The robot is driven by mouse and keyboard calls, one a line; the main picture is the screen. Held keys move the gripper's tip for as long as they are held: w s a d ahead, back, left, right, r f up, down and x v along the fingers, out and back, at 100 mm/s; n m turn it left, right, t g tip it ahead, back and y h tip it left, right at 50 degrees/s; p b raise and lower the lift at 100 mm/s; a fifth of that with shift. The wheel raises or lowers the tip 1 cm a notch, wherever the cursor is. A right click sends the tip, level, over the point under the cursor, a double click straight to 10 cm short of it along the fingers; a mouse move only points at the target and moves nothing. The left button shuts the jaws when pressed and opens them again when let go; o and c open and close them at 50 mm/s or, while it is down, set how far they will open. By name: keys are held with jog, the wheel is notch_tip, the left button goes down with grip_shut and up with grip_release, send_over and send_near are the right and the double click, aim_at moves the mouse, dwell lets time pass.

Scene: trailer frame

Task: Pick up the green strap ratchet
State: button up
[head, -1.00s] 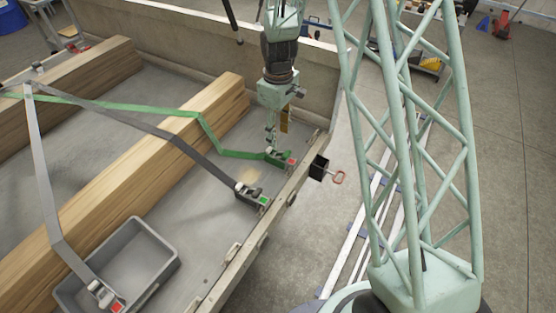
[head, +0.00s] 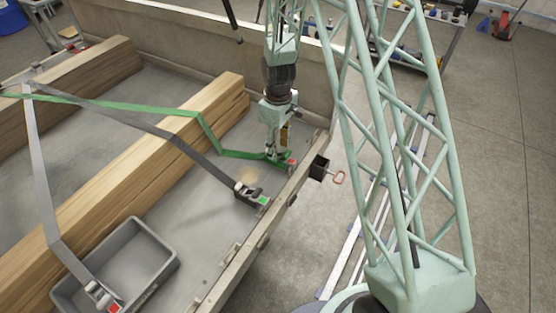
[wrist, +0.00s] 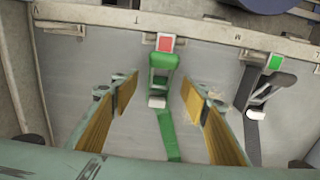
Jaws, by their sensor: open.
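The green strap ratchet (wrist: 160,80) lies on the trailer bed near its side rail, with a red square tag (wrist: 165,42) at its rail end. In the wrist view my gripper (wrist: 158,95) is open, with one yellow-padded finger on each side of the ratchet and gaps between. The fingers do not visibly touch it. In the head view my gripper (head: 275,150) points down at the ratchet and mostly hides it. The green strap (head: 150,107) runs from the ratchet up over the wooden beams.
A grey ratchet (head: 248,192) with a green tag lies nearby along the rail (head: 262,221); it also shows in the wrist view (wrist: 259,100). A wooden beam (head: 150,150) lies left.

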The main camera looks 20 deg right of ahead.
aim_at(278, 156)
jog(key=shift+f, duration=0.1)
jog(key=shift+f+b, duration=0.55)
jog(key=shift+f, duration=1.95)
jog(key=c, duration=1.1)
